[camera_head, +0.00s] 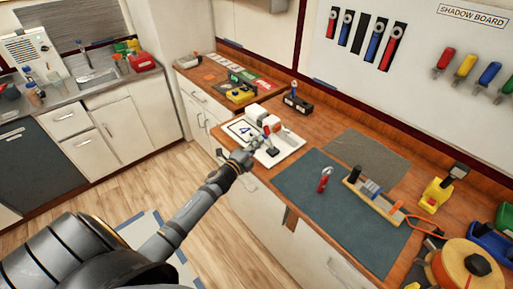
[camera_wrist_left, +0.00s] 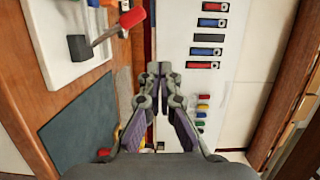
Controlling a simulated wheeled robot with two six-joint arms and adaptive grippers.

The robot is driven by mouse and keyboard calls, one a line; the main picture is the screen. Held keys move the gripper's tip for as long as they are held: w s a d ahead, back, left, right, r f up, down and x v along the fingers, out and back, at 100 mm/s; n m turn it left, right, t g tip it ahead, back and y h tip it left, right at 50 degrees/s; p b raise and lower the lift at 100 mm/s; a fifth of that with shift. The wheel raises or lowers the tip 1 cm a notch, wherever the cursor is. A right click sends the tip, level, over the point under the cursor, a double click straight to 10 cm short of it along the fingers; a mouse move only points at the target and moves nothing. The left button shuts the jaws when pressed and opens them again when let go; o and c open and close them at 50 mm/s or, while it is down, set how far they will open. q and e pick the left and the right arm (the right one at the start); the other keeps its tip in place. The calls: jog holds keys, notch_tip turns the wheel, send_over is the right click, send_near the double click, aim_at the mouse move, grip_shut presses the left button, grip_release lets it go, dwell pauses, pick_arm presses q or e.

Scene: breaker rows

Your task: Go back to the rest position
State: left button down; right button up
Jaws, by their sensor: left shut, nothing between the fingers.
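My left gripper (camera_head: 252,150) is at the front left edge of the white board (camera_head: 290,148) on the wooden counter. In the left wrist view, the two fingers (camera_wrist_left: 158,72) are together with nothing between them. A lever with a red handle (camera_wrist_left: 131,17) rises from a dark block (camera_wrist_left: 79,47) on the white board, to the left of the fingers and apart from them in that view. In the head view, the gripper partly covers the board's near side, and I cannot tell its exact height. My right gripper does not show.
A blue-grey mat (camera_head: 335,222) with a red-handled tool (camera_head: 325,179) lies to the right. A wooden rack (camera_head: 372,199), a yellow tool (camera_head: 436,194) and an orange spool (camera_head: 462,268) stand farther right. The shadow board (camera_head: 415,60) hangs behind. The floor (camera_head: 165,190) at left is mostly clear.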

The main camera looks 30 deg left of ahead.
pick_arm(q)
jog(key=s+a+f+n+g+y+b, duration=0.1)
jog(key=s+f+n+g, duration=0.2)
jog(key=s+f, duration=0.55)
jog(key=s+a+f+n+g+y, duration=0.1)
jog(key=s+a+f+n+g, duration=0.2)
jog(key=f, duration=1)
jog(key=s+f+n+g+y+b, duration=0.15)
jog(key=s+f+n, duration=0.3)
jog(key=f, duration=0.65)
jog(key=s+d+f+n+g, duration=0.2)
jog(key=s+f, duration=0.4)
jog(key=s, duration=0.5)
jog(key=s+d+f+n+g, duration=0.3)
jog(key=s+f, duration=0.4)
jog(key=s, duration=0.5)
jog(key=s+d+f+n+g, duration=0.3)
jog(key=s+f, duration=0.4)
jog(key=s, duration=0.5)
jog(key=shift+f+g+h, duration=0.25)
jog(key=shift+g+h, duration=0.2)
jog(key=shift+g, duration=0.2)
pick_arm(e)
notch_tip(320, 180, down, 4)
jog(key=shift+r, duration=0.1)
